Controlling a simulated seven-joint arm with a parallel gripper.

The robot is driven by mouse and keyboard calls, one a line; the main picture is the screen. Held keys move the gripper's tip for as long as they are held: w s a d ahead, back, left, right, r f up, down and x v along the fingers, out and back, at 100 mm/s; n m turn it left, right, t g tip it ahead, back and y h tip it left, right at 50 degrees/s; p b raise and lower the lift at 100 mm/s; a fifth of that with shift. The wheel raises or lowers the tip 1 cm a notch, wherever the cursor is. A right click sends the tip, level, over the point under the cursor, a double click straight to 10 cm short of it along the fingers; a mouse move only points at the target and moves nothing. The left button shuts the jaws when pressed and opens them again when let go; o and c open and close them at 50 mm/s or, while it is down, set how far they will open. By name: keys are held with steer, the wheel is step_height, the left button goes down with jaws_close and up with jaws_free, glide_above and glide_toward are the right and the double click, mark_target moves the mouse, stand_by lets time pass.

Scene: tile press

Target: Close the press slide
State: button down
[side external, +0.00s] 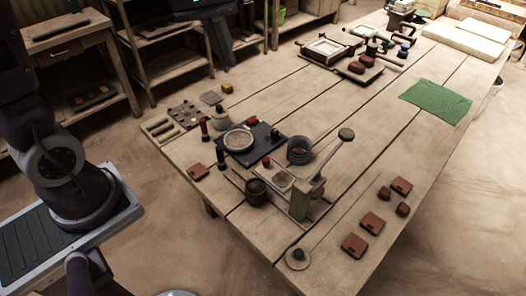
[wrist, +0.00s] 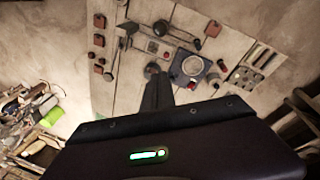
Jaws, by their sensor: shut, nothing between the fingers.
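The grey metal tile press (side external: 305,198) stands near the front edge of the table, with its long lever (side external: 331,158) raised toward a dark round knob. A pale rectangular plate (side external: 278,181), apparently the slide, extends from the press toward the back left. A small red knob (side external: 266,162) shows near its far end. The plate also shows in the wrist view (wrist: 153,47), small. My gripper (wrist: 155,76) is shut and empty, high above the table and apart from the press. Its fingertips overlap the grey pot in that view. Whether the slide is fully out cannot be told.
A dark cup (side external: 257,192) and a grey pot (side external: 300,152) stand close beside the plate. A dark board (side external: 268,141) with a round pale dish lies behind. Several red-brown tiles (side external: 373,222) lie to the right. A round disc (side external: 298,258) lies at the front edge.

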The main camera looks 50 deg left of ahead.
steer(key=w+a+f+n+g+h, duration=0.15)
steer(key=w+a+f+n, duration=0.3)
steer(key=w+f, duration=0.55)
steer(key=w+a+f+n+g+h, duration=0.1)
steer(key=w+a+f+n, duration=0.15)
steer(key=f, duration=0.65)
steer(key=w+a+f+n+g, duration=0.1)
steer(key=a+f, duration=0.2)
steer(key=f, duration=0.6)
steer(key=x, duration=0.9)
steer(key=shift+w+d+f, duration=0.15)
steer(key=shift+d+f, duration=0.05)
steer(key=shift+f, duration=0.2)
steer(key=d, duration=0.2)
steer(key=shift+s+d+r, duration=0.2)
steer(key=shift+s+d, duration=0.1)
steer(key=shift+s, duration=0.05)
steer(key=shift+s+d, duration=0.15)
steer(key=shift+d, duration=0.4)
